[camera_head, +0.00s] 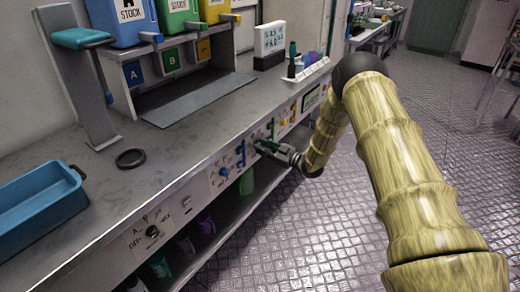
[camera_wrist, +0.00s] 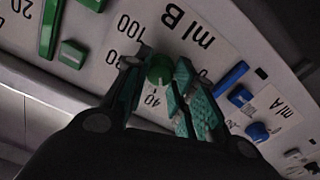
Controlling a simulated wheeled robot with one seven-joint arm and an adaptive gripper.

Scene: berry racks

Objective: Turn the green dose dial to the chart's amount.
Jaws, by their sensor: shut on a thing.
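The green dose dial (camera_wrist: 160,70) shows in the wrist view as a round green knob on the front panel, beside the upside-down marking "ml B" and the numbers 100, 0 and 40. My gripper (camera_wrist: 158,78) has its teal-padded fingers on either side of the dial and is shut on it. The fingers hide part of the dial and its scale, so I cannot read its setting. In the head view my gripper (camera_head: 262,146) reaches the counter's front panel. A small white chart (camera_head: 270,40) stands on the counter; its writing is too small to read.
Blue controls (camera_wrist: 240,95) marked "ml A" and a green block (camera_wrist: 72,54) sit close beside my fingers. A blue tray (camera_head: 40,205) and a dark ring (camera_head: 130,158) are on the counter (camera_head: 190,130). The patterned floor on the right is clear.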

